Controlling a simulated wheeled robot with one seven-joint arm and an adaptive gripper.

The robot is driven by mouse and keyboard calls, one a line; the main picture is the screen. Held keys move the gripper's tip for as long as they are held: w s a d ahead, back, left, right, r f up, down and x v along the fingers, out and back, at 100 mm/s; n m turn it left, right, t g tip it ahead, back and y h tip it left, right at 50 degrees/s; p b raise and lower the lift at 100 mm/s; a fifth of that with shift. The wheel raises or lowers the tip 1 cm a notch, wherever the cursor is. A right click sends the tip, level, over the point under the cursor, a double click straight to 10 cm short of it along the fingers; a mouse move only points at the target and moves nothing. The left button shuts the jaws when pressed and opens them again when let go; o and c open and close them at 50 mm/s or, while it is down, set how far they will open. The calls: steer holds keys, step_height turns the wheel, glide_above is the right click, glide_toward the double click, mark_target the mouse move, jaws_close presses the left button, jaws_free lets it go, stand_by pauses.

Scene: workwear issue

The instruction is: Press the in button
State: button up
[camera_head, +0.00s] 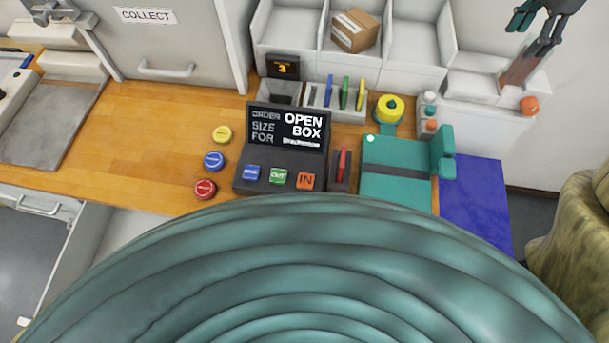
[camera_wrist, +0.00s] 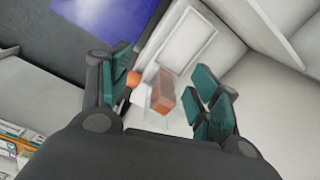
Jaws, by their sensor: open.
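The in button (camera_head: 305,181) is an orange square key marked "IN" at the right end of the front row of a dark terminal (camera_head: 240,180). A green "OUT" key (camera_head: 278,176) and a blue key (camera_head: 251,172) sit left of it. The terminal's screen (camera_head: 290,127) reads "OPEN BOX" beside dimmer words. My gripper (camera_head: 533,38) is at the top right, far from the button, above a white unit. In the wrist view my gripper (camera_wrist: 163,90) has its teal fingers spread, with an orange-brown block (camera_wrist: 163,95) visible between and beyond them. The button is not in the wrist view.
Yellow (camera_head: 222,134), blue (camera_head: 213,161) and red (camera_head: 205,189) round buttons lie left of the terminal. A red pen (camera_head: 342,165) in a holder, a teal press-like device (camera_head: 395,192) and a yellow roll (camera_head: 389,108) stand to its right. Shelf bins with a carton (camera_head: 355,30) are behind.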

jaws_close()
stand_by(1.2)
